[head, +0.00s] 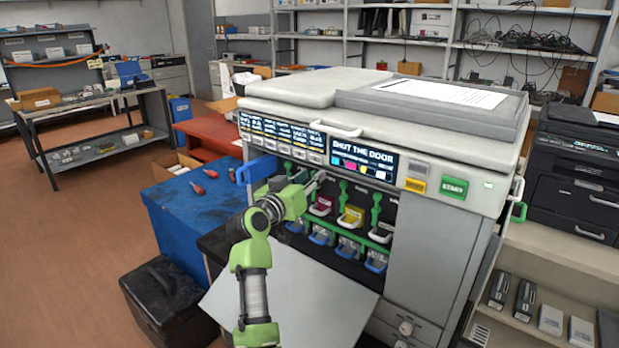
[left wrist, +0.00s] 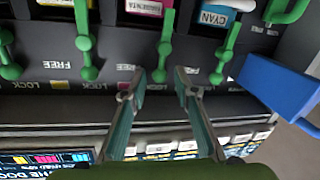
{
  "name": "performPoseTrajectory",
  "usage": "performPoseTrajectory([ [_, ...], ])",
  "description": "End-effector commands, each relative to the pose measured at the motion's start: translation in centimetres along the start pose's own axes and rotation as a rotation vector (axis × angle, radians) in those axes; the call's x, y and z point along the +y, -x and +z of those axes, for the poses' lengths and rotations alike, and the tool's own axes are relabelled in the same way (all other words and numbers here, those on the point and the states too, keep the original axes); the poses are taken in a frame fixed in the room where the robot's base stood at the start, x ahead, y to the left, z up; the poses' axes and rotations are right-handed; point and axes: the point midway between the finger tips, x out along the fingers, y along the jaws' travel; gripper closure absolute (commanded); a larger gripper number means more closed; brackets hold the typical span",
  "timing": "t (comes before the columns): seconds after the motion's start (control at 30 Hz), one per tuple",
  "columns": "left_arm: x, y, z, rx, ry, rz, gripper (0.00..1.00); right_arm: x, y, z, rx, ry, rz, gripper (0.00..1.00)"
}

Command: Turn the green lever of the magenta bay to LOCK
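The magenta bay's cartridge (head: 322,205) shows in the head view just below my left gripper (head: 318,182). In the left wrist view, which looks upside down, its magenta label (left wrist: 146,8) is at the top. Its green lever (left wrist: 165,45) ends in a rounded tip between the fingertips of my left gripper (left wrist: 158,85). The fingers are apart; no contact with the lever is clear. In the head view the gripper hides this lever. FREE and LOCK marks are printed on the dark panel by the lever tips. My right gripper is out of view.
Neighbouring levers stand close by: the yellow bay's lever (left wrist: 85,40) and the cyan bay's lever (left wrist: 228,45). A blue handle (left wrist: 280,92) juts out beside the cyan side. The printer's front door (head: 300,300) is folded down. The display (head: 362,160) reads SHUT THE DOOR.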

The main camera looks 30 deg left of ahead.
Motion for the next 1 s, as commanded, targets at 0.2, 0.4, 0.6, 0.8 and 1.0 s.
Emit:
performPoseTrajectory([
  [0.2, 0.0, 0.0, 0.1, -0.001, -0.001, 0.000, 0.69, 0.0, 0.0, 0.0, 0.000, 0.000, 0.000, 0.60],
  [0.4, -0.1, 0.4, 0.1, -0.002, -0.002, -0.001, 0.69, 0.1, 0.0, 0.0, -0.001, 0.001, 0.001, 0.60],
  [0.6, -0.1, 3.0, 0.1, -0.002, -0.004, -0.002, 0.69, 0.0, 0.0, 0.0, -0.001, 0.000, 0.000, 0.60],
  [0.8, -0.1, 7.0, 0.1, -0.001, -0.004, -0.002, 0.69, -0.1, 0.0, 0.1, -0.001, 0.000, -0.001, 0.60],
  [1.0, -0.1, 10.3, 0.1, -0.002, -0.003, -0.001, 0.69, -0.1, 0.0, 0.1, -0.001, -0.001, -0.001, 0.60],
])
